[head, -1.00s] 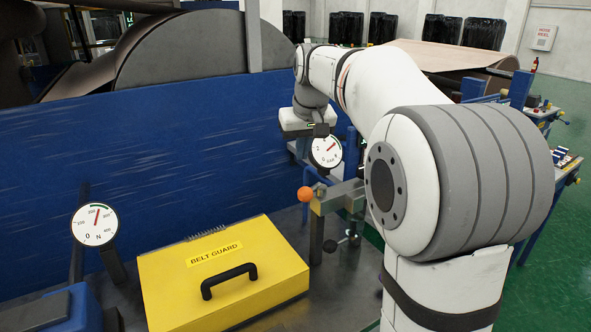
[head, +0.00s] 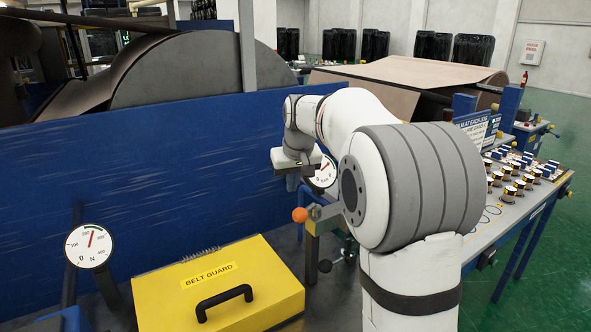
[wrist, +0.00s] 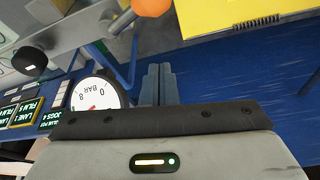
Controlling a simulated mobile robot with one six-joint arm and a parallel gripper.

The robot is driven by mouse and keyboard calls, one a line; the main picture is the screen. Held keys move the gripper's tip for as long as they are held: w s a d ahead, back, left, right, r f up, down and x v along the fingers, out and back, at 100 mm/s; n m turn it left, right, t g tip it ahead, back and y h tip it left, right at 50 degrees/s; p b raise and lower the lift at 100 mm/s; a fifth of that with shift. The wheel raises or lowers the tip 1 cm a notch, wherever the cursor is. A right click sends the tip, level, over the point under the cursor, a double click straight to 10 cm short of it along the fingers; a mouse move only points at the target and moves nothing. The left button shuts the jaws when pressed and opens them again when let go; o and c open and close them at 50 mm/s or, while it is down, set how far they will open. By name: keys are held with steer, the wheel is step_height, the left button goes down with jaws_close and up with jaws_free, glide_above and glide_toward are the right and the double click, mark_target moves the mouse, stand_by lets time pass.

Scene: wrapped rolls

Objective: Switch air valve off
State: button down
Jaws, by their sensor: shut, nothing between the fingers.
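The air valve's lever shows as an orange ball knob (head: 300,215) on a grey metal arm, left of a post with a round BAR gauge (head: 322,173) above it. In the wrist view the orange knob (wrist: 152,7) is at the top edge and the gauge (wrist: 96,94) lies left of the fingers. My gripper (wrist: 158,85) is shut and empty, its two grey fingers side by side, apart from the knob. In the head view my gripper's body is above the knob, partly in front of the blue panel; its fingertips are not clear there.
A yellow BELT GUARD box (head: 222,290) with a black handle stands front left. A second gauge (head: 89,246), marked N, is at the left. A blue panel (head: 150,170) rises behind. A bench (head: 505,205) with several rolls is at the right.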

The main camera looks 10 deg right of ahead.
mark_target(306, 211)
steer(key=s+f, duration=0.1)
steer(key=s+f+p, duration=0.1)
steer(key=f, duration=0.1)
steer(key=shift+s+d+f, duration=0.15)
steer(key=shift+s+f, duration=0.15)
steer(key=shift+s, duration=0.1)
steer(key=shift+s, duration=0.1)
